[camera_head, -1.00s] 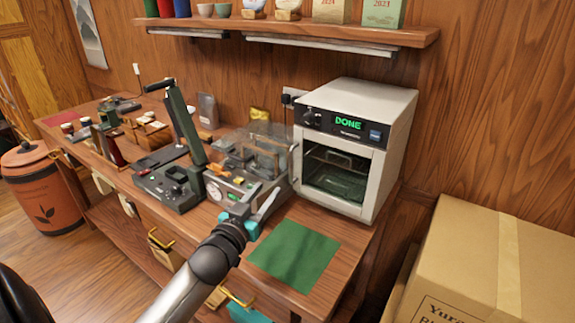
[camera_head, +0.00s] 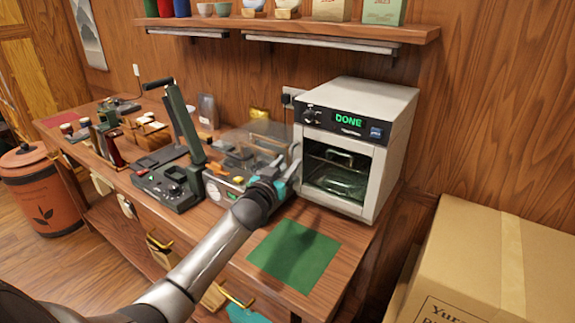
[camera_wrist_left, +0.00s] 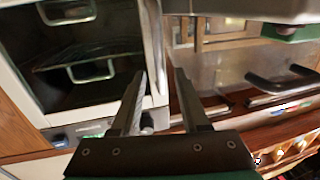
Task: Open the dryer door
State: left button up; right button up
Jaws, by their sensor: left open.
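The dryer (camera_head: 398,135) is a white box with a dark front panel that reads DONE in green. Its glass door (camera_head: 336,174) looks shut, with a rack behind the glass. The pale vertical door handle (camera_wrist_left: 154,45) is on the door's left side in the head view. My left gripper (camera_head: 289,172) is at that side, in front of the handle. In the left wrist view its two fingers (camera_wrist_left: 160,75) are apart, with the handle's bar showing between their tips. I cannot tell whether they touch it. My right gripper is not in view.
A clear-covered machine (camera_head: 240,165) stands close left of the gripper. A green mat (camera_head: 294,257) lies on the bench in front of the dryer. A cardboard box (camera_head: 490,265) stands at the right. A shelf (camera_head: 300,28) runs above.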

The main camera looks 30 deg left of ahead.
pick_arm(q)
jog(key=shift+w, duration=0.35)
grip_shut()
dwell(1.3)
